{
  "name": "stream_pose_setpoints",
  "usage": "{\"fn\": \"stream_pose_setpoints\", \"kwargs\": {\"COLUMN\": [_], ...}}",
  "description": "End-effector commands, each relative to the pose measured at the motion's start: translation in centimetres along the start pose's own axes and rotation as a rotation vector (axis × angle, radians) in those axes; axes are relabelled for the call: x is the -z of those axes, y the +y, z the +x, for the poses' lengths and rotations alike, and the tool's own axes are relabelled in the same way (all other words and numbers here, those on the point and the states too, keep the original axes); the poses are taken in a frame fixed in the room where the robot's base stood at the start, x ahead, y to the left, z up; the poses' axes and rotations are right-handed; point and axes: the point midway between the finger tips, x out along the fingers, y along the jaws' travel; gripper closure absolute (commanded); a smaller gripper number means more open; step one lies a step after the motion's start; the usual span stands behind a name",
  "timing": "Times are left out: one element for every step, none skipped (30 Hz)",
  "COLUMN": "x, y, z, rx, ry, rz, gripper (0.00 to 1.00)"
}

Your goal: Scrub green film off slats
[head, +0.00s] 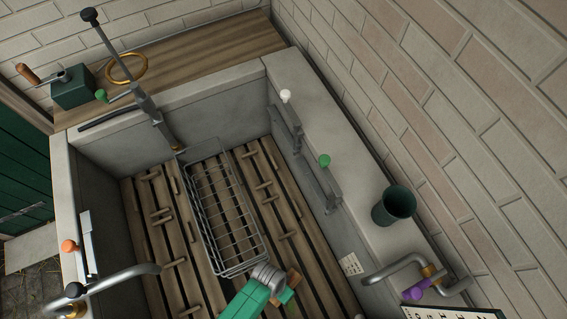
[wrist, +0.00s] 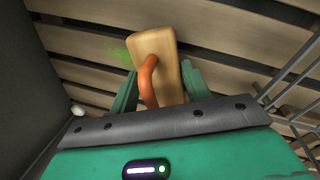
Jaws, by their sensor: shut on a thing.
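My gripper (head: 282,284) is low over the slatted floor of the stone trough, near the front end of the wire basket. In the wrist view my gripper (wrist: 155,90) is shut on the orange handle of a wooden brush (wrist: 155,46). The brush block lies between and beyond the fingers, over the slats (wrist: 225,62); I cannot tell whether its underside touches them. A faint green film patch (wrist: 119,53) shows on the slats just left of the block. Part of it may be hidden under the brush. In the head view the brush is mostly hidden by my gripper.
A long wire basket (head: 202,214) stands on the slats (head: 160,245), close to my gripper's right in the wrist view. Wooden pegs stick up from several slats. Trough walls (head: 325,130) enclose the space. A dark green cup (head: 393,206) and a bent metal pipe (head: 400,265) are on the right ledge.

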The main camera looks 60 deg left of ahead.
Motion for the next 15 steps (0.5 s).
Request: {"fn": "stream_pose_setpoints", "kwargs": {"x": [-0.3, -0.5, -0.6, -0.7, -0.8, -0.9, -1.1, -1.2, -1.3, -1.4, -1.5, -1.7, -1.8, -1.9, -2.1], "y": [0.6, 0.8, 1.1, 1.4, 1.6, 1.9, 2.2, 2.4, 2.7, 3.0, 3.2, 3.5, 3.8, 4.0, 4.4], "z": [-0.2, 0.0, 0.1, 0.1, 0.2, 0.3, 0.3, 0.4, 0.5, 0.6, 0.6, 0.6, 0.7, 0.7, 0.8], "rx": [-0.001, -0.001, -0.001, -0.001, -0.001, -0.001, -0.001, -0.001, -0.001, -0.001, -0.001, -0.001, -0.001, -0.001, -0.001], "ry": [-0.005, -0.005, -0.004, -0.004, -0.004, -0.004, -0.005, -0.004, -0.004, -0.004, -0.005, -0.005, -0.005, -0.005, -0.005], "rz": [0.003, 0.003, 0.003, 0.003, 0.003, 0.002, 0.001, 0.001, 0.001, 0.001, 0.000, -0.001, 0.000, 0.000, -0.001], "gripper": [0.77, 0.77, 0.77, 0.77, 0.77, 0.77, 0.77, 0.77, 0.77, 0.77, 0.77, 0.77, 0.77, 0.77, 0.77]}}
